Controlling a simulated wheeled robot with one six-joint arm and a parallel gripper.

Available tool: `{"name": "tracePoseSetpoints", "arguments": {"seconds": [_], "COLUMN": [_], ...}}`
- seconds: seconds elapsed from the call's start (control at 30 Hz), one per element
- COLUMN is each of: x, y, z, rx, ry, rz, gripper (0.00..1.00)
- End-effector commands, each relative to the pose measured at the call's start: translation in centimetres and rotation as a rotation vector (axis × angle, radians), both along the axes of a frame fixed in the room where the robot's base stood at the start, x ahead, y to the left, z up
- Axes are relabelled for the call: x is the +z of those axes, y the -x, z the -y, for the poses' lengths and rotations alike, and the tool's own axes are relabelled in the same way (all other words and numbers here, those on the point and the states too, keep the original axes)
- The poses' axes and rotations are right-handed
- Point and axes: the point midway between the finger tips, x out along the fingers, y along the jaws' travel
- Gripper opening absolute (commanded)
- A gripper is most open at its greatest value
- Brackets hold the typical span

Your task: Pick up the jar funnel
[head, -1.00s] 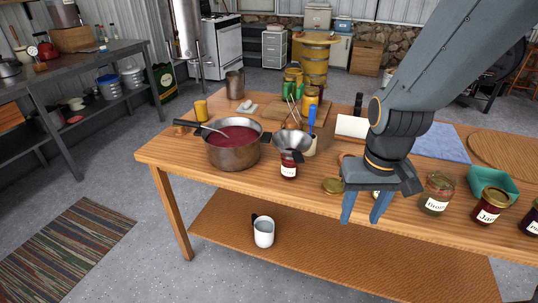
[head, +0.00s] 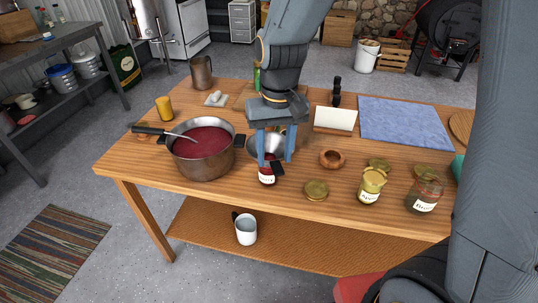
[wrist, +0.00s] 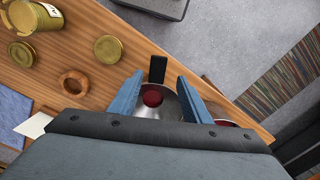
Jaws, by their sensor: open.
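The jar funnel (head: 273,148) is a wide metal cone with black tabs, sitting on a labelled jar of red jam (head: 267,178) near the table's front edge. My gripper (head: 275,161) is open, with its blue fingers pointing down around the funnel. In the wrist view the funnel (wrist: 150,112) lies between the two fingers of my gripper (wrist: 158,78), with red showing through its hole and a black tab (wrist: 157,68) pointing away from me. No firm contact with the fingers can be made out. My gripper hides part of the funnel's rim.
A pot of red jam (head: 202,168) with a ladle stands close on the left. A white card (head: 335,120) and blue cloth (head: 405,122) lie behind.

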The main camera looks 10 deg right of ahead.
Motion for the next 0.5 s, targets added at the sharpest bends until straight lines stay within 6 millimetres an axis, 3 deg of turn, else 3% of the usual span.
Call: {"name": "tracePoseSetpoints", "arguments": {"seconds": [0.3, 0.5], "x": [-3.9, -4.8], "y": [0.6, 0.5], "z": [0.6, 0.5], "rx": [-0.002, -0.002], "ry": [0.002, 0.0], "rz": [-0.004, -0.001], "gripper": [0.44, 0.44]}}
